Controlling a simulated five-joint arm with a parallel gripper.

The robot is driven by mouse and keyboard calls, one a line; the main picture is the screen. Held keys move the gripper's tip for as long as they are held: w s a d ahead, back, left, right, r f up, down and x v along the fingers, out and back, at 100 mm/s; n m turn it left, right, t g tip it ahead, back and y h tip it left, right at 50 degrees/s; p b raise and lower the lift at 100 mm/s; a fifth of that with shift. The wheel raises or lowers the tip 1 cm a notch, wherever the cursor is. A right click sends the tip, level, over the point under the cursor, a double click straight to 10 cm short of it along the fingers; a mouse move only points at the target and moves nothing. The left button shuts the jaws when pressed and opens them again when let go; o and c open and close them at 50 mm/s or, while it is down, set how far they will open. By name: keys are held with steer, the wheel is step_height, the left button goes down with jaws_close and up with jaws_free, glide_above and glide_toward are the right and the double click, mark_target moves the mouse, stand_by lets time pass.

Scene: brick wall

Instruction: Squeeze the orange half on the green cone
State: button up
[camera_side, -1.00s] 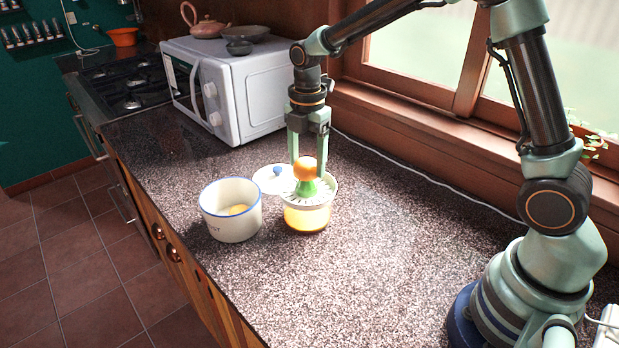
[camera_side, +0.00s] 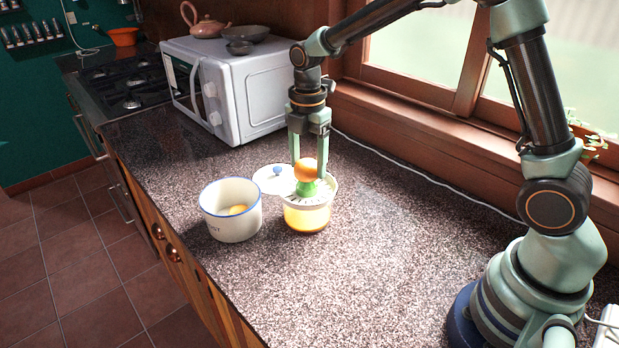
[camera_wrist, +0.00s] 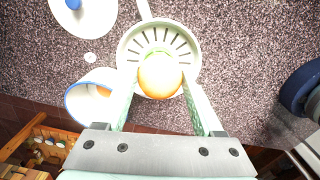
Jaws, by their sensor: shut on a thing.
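The orange half (camera_side: 306,169) sits on top of the green cone (camera_side: 307,188) of the juicer, and orange juice shows in the juicer's clear bowl (camera_side: 308,217). My gripper (camera_side: 309,165) points straight down and is shut on the orange half. In the wrist view the orange half (camera_wrist: 160,75) lies between the two fingers, over the middle of the white slotted strainer (camera_wrist: 133,47). The cone is mostly hidden under the orange half there.
A white pot with a blue rim (camera_side: 233,224) stands just left of the juicer, with something yellow-orange inside. A white lid with a blue knob (camera_side: 265,181) lies behind it. The microwave (camera_side: 245,100) stands further back. The counter to the right is clear.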

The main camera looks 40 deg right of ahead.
steer(key=shift+w+f+m, duration=0.1)
steer(key=shift+f+m, duration=0.1)
steer(key=shift+m, duration=1.5)
steer(key=shift+r+n, duration=0.1)
steer(key=shift+n, duration=1.6)
steer(key=shift+n, duration=1.8)
steer(key=shift+f, duration=0.2)
steer(key=shift+r+m, duration=0.15)
steer(key=shift+m, duration=1.65)
